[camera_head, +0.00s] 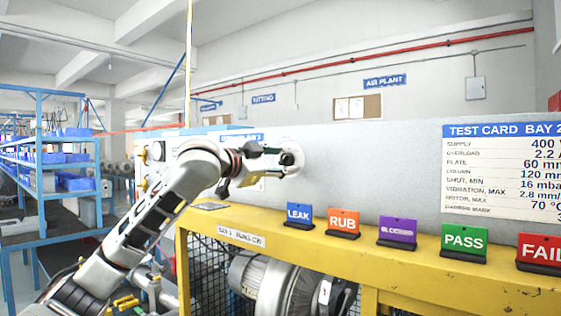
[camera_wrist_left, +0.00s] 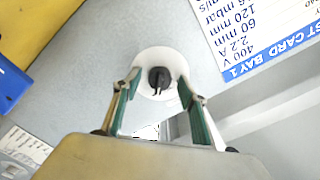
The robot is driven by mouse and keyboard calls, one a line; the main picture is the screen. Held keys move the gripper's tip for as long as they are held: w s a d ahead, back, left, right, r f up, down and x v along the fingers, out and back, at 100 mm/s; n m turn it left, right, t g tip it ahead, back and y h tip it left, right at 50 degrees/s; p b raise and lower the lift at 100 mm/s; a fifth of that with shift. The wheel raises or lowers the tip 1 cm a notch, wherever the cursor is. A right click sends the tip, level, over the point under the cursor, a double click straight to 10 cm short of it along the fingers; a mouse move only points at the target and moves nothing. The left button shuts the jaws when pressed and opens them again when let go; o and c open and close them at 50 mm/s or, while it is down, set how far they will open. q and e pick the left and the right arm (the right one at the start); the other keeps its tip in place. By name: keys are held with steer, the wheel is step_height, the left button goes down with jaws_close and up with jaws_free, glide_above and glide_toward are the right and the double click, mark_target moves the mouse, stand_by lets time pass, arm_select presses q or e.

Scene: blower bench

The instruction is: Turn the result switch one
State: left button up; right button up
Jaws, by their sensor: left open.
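The result switch is a black knob (camera_head: 287,159) on a round white plate (camera_head: 297,148), fixed to the grey upright panel. In the wrist view the knob (camera_wrist_left: 159,79) is at the middle of its white disc (camera_wrist_left: 165,56). My left gripper (camera_head: 271,160) is at the switch, pointing at the panel. In the wrist view my left gripper (camera_wrist_left: 159,88) is open, with a green-sided finger on each side of the knob and clear gaps between. Whether the fingertips reach past the knob's face I cannot tell. My right gripper is not in view.
Result tags, LEAK (camera_head: 299,214), RUB (camera_head: 343,222), purple (camera_head: 397,232), PASS (camera_head: 464,241) and FAIL (camera_head: 541,251), stand along the yellow bench frame (camera_head: 408,277). A test card (camera_head: 500,170) is on the panel at right. A blower (camera_head: 270,283) sits below. Blue shelving (camera_head: 42,190) stands left.

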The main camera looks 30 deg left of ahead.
arm_select(q)
steer(key=s, duration=1.1)
steer(key=shift+s+a, duration=0.4)
steer(key=shift+a, duration=0.05)
